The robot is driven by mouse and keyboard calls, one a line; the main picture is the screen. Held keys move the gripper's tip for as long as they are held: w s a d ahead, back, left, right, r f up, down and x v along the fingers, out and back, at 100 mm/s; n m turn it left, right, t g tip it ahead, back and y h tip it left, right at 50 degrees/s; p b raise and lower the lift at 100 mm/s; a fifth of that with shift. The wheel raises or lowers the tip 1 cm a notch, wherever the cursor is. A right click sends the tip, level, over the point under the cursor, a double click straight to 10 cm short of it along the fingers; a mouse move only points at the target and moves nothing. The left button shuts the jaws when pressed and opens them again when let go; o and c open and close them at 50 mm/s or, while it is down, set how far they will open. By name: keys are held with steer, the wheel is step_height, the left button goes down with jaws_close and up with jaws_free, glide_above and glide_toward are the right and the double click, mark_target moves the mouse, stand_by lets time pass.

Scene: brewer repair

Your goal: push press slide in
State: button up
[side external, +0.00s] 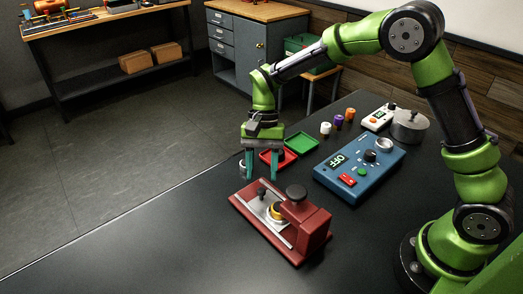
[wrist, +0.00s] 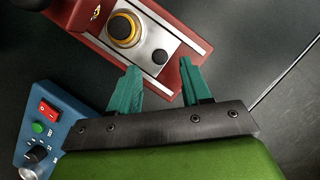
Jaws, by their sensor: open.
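A red press (side external: 313,232) stands on the black table. Its silver slide plate (side external: 253,204) lies in the red base, with a small black knob (side external: 261,193) near the outer end. A yellow-ringed round part (side external: 276,211) sits on the slide beside the press head, which has a black top knob (side external: 296,192). My gripper (side external: 262,176) is open and empty, above and just behind the slide's outer end. In the wrist view, my green fingers (wrist: 160,84) are spread at the base's edge, with the small knob (wrist: 160,57) just beyond the gap, apart from both fingertips.
A blue control box (side external: 360,168) with a display reading OFF stands right of the press. Red (side external: 278,157) and green (side external: 302,144) trays lie behind my gripper. Several small capped pieces, a white device (side external: 378,118) and a metal pot (side external: 410,127) stand farther back. The table's left front is clear.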

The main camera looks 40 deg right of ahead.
mark_target(261, 189)
steer(key=shift+x, duration=1.95)
jaws_close()
